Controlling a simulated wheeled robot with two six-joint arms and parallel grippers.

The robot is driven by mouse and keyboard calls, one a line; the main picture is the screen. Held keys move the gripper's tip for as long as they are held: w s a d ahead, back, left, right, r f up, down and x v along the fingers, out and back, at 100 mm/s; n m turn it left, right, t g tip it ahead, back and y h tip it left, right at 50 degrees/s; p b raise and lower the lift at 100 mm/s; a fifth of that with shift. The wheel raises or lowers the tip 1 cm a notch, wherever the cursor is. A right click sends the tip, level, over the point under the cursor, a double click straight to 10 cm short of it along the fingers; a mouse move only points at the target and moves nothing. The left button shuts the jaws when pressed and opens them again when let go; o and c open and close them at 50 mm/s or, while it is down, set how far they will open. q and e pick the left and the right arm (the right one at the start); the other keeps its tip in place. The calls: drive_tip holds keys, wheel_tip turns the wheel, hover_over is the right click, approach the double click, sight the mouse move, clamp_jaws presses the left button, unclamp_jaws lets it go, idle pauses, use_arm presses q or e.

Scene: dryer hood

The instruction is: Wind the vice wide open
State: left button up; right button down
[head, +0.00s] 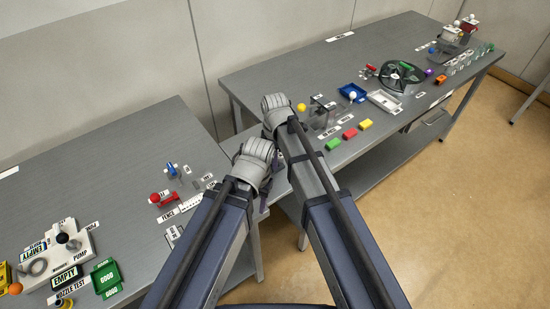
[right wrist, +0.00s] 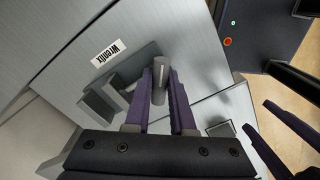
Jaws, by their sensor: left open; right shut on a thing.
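In the right wrist view a grey vice (right wrist: 136,66) with block-like jaws stands beside a label reading "Wrenfix". A gap shows between its jaws. My right gripper (right wrist: 161,90) has its two purple fingers shut around an upright grey handle post (right wrist: 160,70). My left gripper (right wrist: 254,115) is open and empty, apart from the vice at the right of that view.
The left bench (head: 75,150) carries a red-handled item (head: 163,198), a pump unit (head: 62,250) and a green box (head: 106,277). The right bench (head: 260,75) holds coloured blocks (head: 349,133), a white tray (head: 384,101) and a handwheel (head: 400,76). Both have bare areas at the back.

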drive_tip(key=shift+n, duration=1.2)
drive_tip(key=shift+n, duration=1.2)
drive_tip(key=shift+n, duration=0.4)
drive_tip(key=c, duration=1.2)
unclamp_jaws()
drive_tip(key=shift+n, duration=0.4)
drive_tip(key=shift+c, duration=0.2)
drive_tip(key=o, duration=0.6)
drive_tip(key=shift+c, duration=0.2)
